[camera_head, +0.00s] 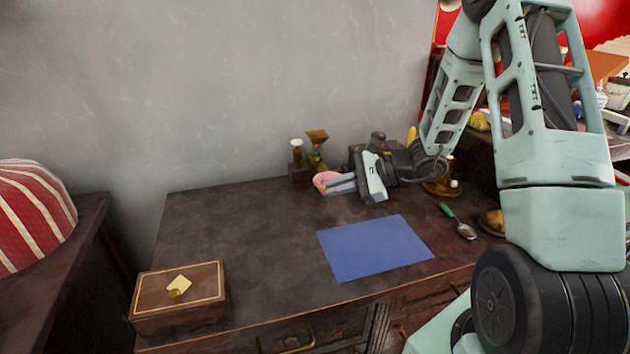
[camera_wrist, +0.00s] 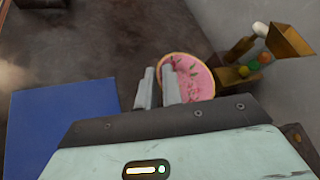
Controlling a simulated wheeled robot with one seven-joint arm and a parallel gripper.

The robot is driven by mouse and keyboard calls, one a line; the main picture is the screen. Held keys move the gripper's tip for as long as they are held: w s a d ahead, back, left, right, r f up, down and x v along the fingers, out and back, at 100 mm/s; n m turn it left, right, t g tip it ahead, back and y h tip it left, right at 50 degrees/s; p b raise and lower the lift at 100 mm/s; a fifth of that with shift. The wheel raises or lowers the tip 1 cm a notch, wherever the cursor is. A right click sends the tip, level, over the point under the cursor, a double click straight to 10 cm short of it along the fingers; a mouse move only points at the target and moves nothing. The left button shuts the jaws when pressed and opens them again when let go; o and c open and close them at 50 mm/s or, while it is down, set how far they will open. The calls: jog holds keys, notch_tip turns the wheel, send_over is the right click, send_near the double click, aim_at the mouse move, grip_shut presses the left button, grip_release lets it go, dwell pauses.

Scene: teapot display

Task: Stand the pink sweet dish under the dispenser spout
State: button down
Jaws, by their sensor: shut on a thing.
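The pink sweet dish (camera_head: 324,179) is a round, shallow dish with a tan rim, near the back of the dark table. My gripper (camera_head: 338,187) is shut on it from the right side. In the wrist view the dish (camera_wrist: 196,76) is tilted, with dark green marks on its pink face. There my gripper (camera_wrist: 158,82) has one finger on each side of its left rim. The dispenser (camera_head: 317,139) has a brown funnel top and stands just behind the dish. The wrist view shows its funnel (camera_wrist: 286,40) and coloured sweets to the right. I cannot make out the spout clearly.
A blue mat (camera_head: 376,248) lies in front of my gripper. A brown box (camera_head: 180,296) stands at the front left corner. A green-handled spoon (camera_head: 457,222) lies to the right. The wall (camera_head: 230,90) rises close behind the dispenser. The table's left middle is clear.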

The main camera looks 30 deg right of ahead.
aim_at(328, 199)
jog(key=shift+s+d+f+b, duration=0.1)
jog(key=shift+f+b, duration=1.45)
jog(key=shift+f, duration=0.7)
jog(key=shift+w+d+p, duration=0.1)
jog(key=shift+w+d, duration=0.25)
jog(key=shift+w, duration=0.85)
jog(key=shift+w+d+p, duration=0.1)
jog(key=shift+w+d, duration=0.25)
jog(key=shift+w, duration=0.85)
jog(key=shift+w+d+p, duration=0.1)
jog(key=shift+w+d, duration=0.25)
jog(key=shift+w, duration=0.85)
jog(key=shift+f+b, duration=0.3)
jog(key=c, duration=1.5)
grip_release()
